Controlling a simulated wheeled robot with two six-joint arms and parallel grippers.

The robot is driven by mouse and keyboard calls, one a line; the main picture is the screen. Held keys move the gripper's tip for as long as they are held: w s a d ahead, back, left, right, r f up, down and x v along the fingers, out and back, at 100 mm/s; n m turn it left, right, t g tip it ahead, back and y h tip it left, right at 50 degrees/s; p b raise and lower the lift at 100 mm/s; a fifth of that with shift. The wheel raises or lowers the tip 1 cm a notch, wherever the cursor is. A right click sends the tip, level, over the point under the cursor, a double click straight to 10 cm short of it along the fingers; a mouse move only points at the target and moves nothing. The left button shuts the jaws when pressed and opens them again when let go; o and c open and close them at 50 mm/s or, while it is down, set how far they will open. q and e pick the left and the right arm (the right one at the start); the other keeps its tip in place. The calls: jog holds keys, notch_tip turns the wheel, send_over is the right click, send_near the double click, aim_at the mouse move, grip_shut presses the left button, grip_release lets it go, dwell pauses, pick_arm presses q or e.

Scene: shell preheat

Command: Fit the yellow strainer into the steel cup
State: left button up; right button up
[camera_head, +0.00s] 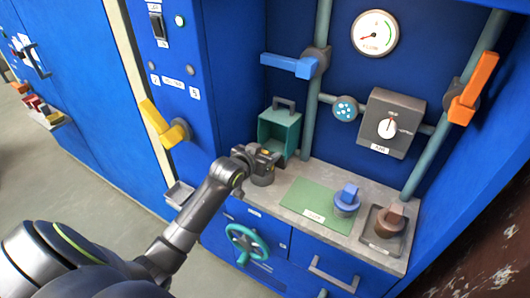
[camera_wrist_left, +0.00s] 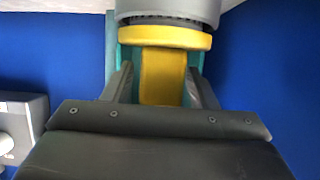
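My left gripper (camera_head: 264,158) is over the left end of the counter, with its fingers on either side of the yellow strainer. In the left wrist view, the strainer's yellow handle (camera_wrist_left: 162,78) sits between the fingers, close to both, and its yellow rim (camera_wrist_left: 165,37) shows beyond. The wrist view looks upside down. A grey steel cup (camera_wrist_left: 168,8) meets the rim's far side, with a dark mesh-like band between them. In the head view, the cup (camera_head: 263,179) stands below the gripper, which hides most of the strainer. How deep the strainer sits is unclear.
A teal open box (camera_head: 280,131) stands just behind the gripper. A green mat (camera_head: 308,208) holds a blue-handled piece (camera_head: 346,198); a brown-handled piece (camera_head: 391,219) stands on a dark tray at right. Pipes, a blue lever (camera_head: 290,65) and a dial box (camera_head: 384,125) are behind.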

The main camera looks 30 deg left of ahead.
pick_arm(q)
jog(key=shift+r, duration=0.4)
jog(key=p+v, duration=0.1)
jog(key=v, duration=1.1)
